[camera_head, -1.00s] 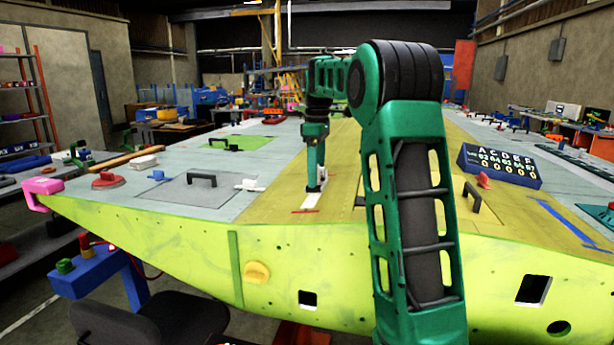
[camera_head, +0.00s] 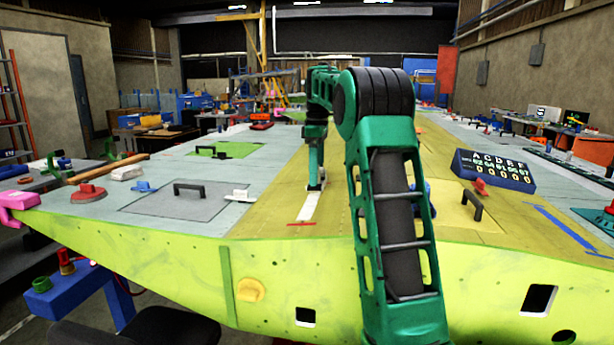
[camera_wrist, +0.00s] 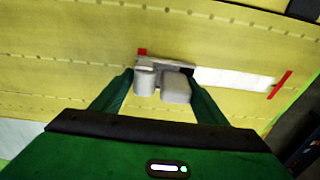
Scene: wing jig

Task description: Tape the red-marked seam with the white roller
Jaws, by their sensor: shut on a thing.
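My gripper (camera_wrist: 160,88) is shut on a pale grey-white roller (camera_wrist: 175,86), which it holds down at the yellow wing skin (camera_head: 270,205). A white tape strip (camera_wrist: 235,79) runs from the roller to a red mark (camera_wrist: 282,84) at the right in the wrist view. A second red mark (camera_wrist: 142,51) lies just beyond the roller's left end. In the head view my gripper (camera_head: 315,187) is at the strip's far end, and the strip (camera_head: 309,207) reaches close to the near red mark (camera_head: 301,223). The seam beneath the strip and the roller's contact face are hidden.
A grey panel with a black handle (camera_head: 190,189) and a white tool (camera_head: 238,195) lie left of the strip. A red-handled disc (camera_head: 89,192) is farther left. A blue number box (camera_head: 493,169) and a black handle (camera_head: 472,200) are at right. My arm hides part of the wing.

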